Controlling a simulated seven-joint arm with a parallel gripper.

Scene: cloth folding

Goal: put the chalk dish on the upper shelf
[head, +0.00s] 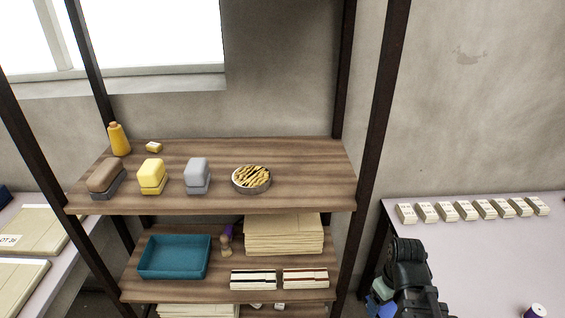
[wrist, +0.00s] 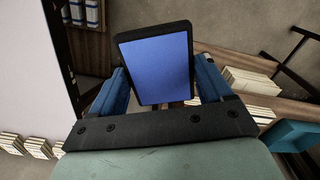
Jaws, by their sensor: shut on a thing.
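My gripper (wrist: 160,88) is shut on a dark-rimmed block with a flat blue face (wrist: 158,66), held between its blue fingers. In the head view my gripper (head: 381,294) is low at the right, beside the shelf unit and in front of the pale table; the block cannot be made out clearly there. The upper shelf (head: 215,203) is brown wood. A round dish with yellowish and dark sticks (head: 251,180) stands at its right part. It may be the chalk dish; I cannot tell for certain.
The upper shelf also holds brown (head: 106,178), yellow (head: 152,176) and grey (head: 197,175) blocks, an orange bottle (head: 119,139) and a small yellow block (head: 154,147). Bare wood shows right of the dish. Dark posts (head: 380,105) flank the shelf. Below are a teal tray (head: 174,257) and stacked boards (head: 284,236).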

